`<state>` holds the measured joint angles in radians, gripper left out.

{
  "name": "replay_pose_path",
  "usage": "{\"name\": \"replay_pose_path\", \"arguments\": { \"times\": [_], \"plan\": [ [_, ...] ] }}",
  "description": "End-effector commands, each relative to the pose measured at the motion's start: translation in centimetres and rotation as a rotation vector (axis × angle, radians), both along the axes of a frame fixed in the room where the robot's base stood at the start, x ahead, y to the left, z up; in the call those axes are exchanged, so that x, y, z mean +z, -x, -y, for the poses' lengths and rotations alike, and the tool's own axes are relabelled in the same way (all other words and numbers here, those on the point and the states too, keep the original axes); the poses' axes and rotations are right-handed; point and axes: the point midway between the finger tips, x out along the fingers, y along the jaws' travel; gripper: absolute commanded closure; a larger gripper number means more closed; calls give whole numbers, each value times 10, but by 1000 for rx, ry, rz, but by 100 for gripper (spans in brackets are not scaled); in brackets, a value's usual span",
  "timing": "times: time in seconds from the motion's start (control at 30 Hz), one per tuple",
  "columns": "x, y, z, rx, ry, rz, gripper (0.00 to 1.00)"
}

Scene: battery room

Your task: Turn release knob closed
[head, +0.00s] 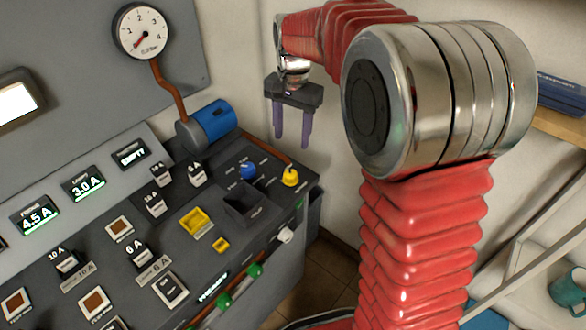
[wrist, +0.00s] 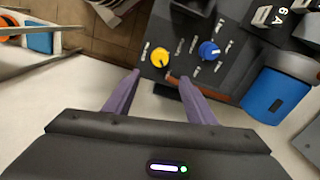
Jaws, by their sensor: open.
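A yellow knob (head: 290,177) sits near the right edge of the sloping dark control panel (head: 205,250). A blue knob (head: 248,170) sits to its left, with small labels around it. The labels are too small to read, so I cannot tell which knob is the release knob. In the wrist view the yellow knob (wrist: 160,57) lies just beyond the fingertips, and the blue knob (wrist: 208,50) lies to its right. My gripper (head: 292,140) is open and empty, apart from both knobs. In the wrist view, my gripper (wrist: 160,77) has its two purple fingers spread.
A blue cylinder (head: 213,122) with a brown pipe up to a round gauge (head: 141,31) stands behind the knobs. A dark open box (head: 245,208) and several switches are on the panel. Green-ended handles (head: 254,270) line the front edge.

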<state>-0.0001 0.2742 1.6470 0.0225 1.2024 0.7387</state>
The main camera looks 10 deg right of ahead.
Motion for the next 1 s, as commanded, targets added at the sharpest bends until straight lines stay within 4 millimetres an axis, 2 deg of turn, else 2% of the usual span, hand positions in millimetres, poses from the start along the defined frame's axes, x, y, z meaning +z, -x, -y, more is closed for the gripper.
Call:
{"name": "replay_pose_path", "arguments": {
  "times": [0.27, 0.43, 1.0],
  "plan": [
    [-2, 0, -1, 2, 0, 0, 50],
    [-15, 0, -1, 2, 0, -1, 50],
    [-100, -1, -3, 3, 0, -3, 50]
  ]
}}
